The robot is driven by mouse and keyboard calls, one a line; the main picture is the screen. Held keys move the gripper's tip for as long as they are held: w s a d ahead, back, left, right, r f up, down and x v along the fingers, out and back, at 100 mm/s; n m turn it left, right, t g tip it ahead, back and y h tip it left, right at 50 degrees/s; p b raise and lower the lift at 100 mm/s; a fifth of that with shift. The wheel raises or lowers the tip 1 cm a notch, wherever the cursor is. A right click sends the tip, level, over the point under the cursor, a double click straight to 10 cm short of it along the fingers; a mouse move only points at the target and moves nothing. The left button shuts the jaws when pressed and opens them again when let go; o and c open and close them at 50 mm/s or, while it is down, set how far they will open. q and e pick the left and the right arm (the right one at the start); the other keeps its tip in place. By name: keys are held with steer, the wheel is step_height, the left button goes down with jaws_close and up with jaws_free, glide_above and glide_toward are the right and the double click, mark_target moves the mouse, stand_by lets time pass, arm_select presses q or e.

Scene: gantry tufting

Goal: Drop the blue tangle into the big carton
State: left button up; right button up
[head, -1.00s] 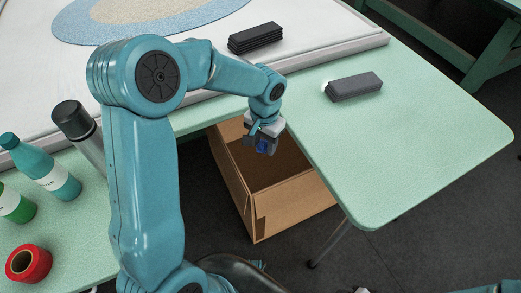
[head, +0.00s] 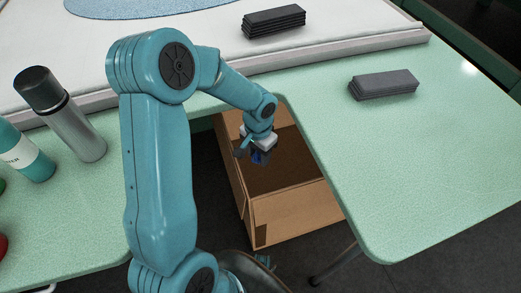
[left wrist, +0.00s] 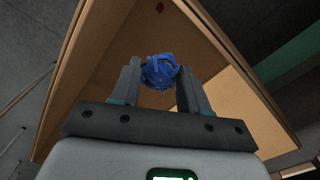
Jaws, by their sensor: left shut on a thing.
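The blue tangle (left wrist: 160,71) is a small ball of blue yarn, held between the two fingers of my left gripper (left wrist: 158,88) in the left wrist view. In the head view my left gripper (head: 259,154) hangs over the opening of the big carton, and the blue tangle (head: 260,157) shows dark blue at its tips. The big carton (head: 295,217) is brown cardboard, open at the top, standing on the floor beside the green table. Its wall also shows in the left wrist view (left wrist: 95,50). Part of the carton is hidden by my arm and the table. My right gripper is not in view.
The pale green table (head: 440,160) wraps around the carton's right and far sides. On it lie a stack of grey slabs (head: 384,85) and a dark stack (head: 273,22) on the white frame. A steel flask (head: 72,130) and a teal bottle (head: 25,155) stand at left.

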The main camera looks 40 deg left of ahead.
mark_target(258, 154)
arm_select(q)
steer(key=shift+f+b, duration=0.75)
steer(key=shift+f, duration=0.75)
steer(key=shift+s+r, duration=0.1)
steer(key=o, duration=1.1)
steer(key=shift+r, duration=0.1)
step_height(258, 154, up, 16)
steer(key=p, duration=0.4)
